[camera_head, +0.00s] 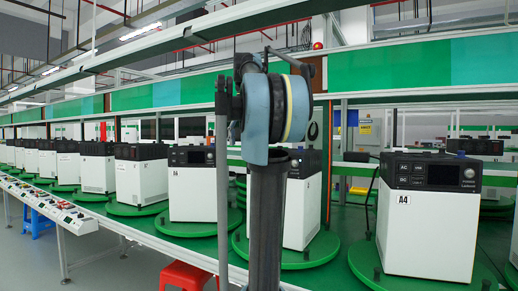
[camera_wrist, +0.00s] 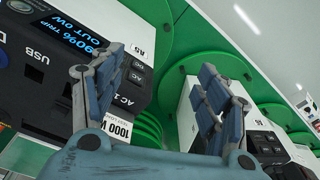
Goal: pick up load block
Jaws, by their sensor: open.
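In the wrist view, my gripper (camera_wrist: 158,88) is open, with one blue padded finger at the left and one at the right. A small white face marked "1000 W" (camera_wrist: 118,128), with smaller lettering that looks like "TEST LOAD", shows just right of the left finger's base. I take it for the load block; most of it is hidden by the left finger and my gripper's palm. Whether it touches the finger I cannot tell. Nothing is visibly held between the fingers. In the head view my arm stands in the middle, and neither gripper nor load block can be made out.
A unit marked A5 (camera_wrist: 62,50) with a lit display is close to the left finger. Another white unit (camera_wrist: 187,118) is behind the right finger. Green turntables (camera_head: 288,257) carry white units, including one marked A4 (camera_head: 425,230). A red stool (camera_head: 187,276) is below.

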